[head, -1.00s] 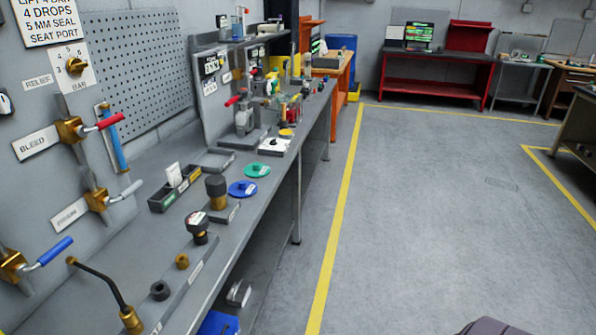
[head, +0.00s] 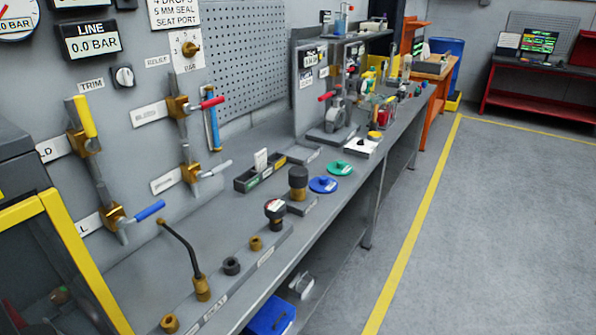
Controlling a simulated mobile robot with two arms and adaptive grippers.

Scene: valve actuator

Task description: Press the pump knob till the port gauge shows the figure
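Neither gripper is in view. A digital display labelled LINE (head: 87,40) on the wall reads 0.0 BAR. A round dial gauge (head: 16,18) is cut off at the top left, its label reading 0.0 BAR. I cannot make out a gauge labelled port. No knob is legibly labelled pump. A white box with a yellow knob (head: 374,135) sits on the bench, and a black-capped brass fitting (head: 298,181) stands nearer.
Valves with yellow (head: 85,116), red (head: 212,102) and blue (head: 150,210) handles line the wall. A small trim knob (head: 123,77) sits above. Loose fittings and discs lie along the bench (head: 200,240). A yellow-edged cabinet (head: 88,265) stands at the left. The floor (head: 490,240) at right is clear.

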